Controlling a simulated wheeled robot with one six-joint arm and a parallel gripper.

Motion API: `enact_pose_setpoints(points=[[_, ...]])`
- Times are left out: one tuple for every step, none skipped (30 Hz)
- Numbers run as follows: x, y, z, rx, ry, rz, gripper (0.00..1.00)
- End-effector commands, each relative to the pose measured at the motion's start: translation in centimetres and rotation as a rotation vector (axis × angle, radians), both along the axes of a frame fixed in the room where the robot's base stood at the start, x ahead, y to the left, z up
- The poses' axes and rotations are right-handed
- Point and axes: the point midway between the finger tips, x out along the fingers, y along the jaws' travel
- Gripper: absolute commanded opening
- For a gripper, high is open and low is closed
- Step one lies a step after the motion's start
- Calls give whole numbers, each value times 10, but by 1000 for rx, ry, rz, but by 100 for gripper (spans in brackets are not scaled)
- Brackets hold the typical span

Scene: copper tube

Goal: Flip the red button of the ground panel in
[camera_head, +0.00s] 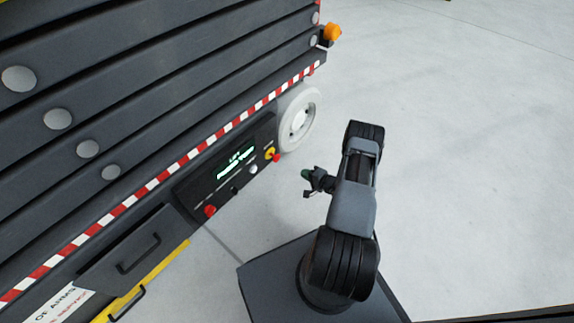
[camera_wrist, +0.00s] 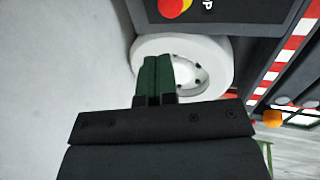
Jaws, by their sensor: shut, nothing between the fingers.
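The dark ground panel (camera_head: 222,188) is on the lower side of the lift, with a green lit display. A red button (camera_head: 210,210) is at its left end. At its right end a second red button (camera_head: 276,157) sits by a yellow part; a red and yellow button (camera_wrist: 174,8) shows at the top edge of the wrist view, cut off. My gripper (camera_head: 305,174) is to the right of the panel, apart from it. In the wrist view my green fingers (camera_wrist: 158,62) are shut together and empty, in front of the wheel, below the button.
A white wheel (camera_head: 299,118) stands just right of the panel and also fills the middle of the wrist view (camera_wrist: 215,55). Red and white striped edging (camera_head: 150,185) runs above the panel. Handles (camera_head: 138,255) stick out at lower left. An orange lamp (camera_head: 332,32) is at the far corner. The pale floor at right is clear.

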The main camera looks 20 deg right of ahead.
Motion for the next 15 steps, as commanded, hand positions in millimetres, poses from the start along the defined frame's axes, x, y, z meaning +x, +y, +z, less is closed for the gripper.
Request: enact_pose_setpoints(points=[[3,2,-2,-1,-1,3,0],[5,3,-3,-1,-1,3,0],[9,5,-5,-2,0,3,0],[12,6,-6,-2,0,3,0],[16,8,-8,-3,0,5,0],[22,11,-10,-2,-1,5,0],[26,13,-12,-3,-1,4,0],[31,16,-14,-2,-2,6,0],[38,19,-17,-2,-1,5,0],[43,21,-19,-3,-2,6,0],[48,23,-21,-3,-1,5,0],[55,26,-23,-2,-1,5,0],[60,29,-25,-3,-1,5,0],[65,31,-26,-3,-2,5,0],[71,34,-29,-2,-1,4,0]])
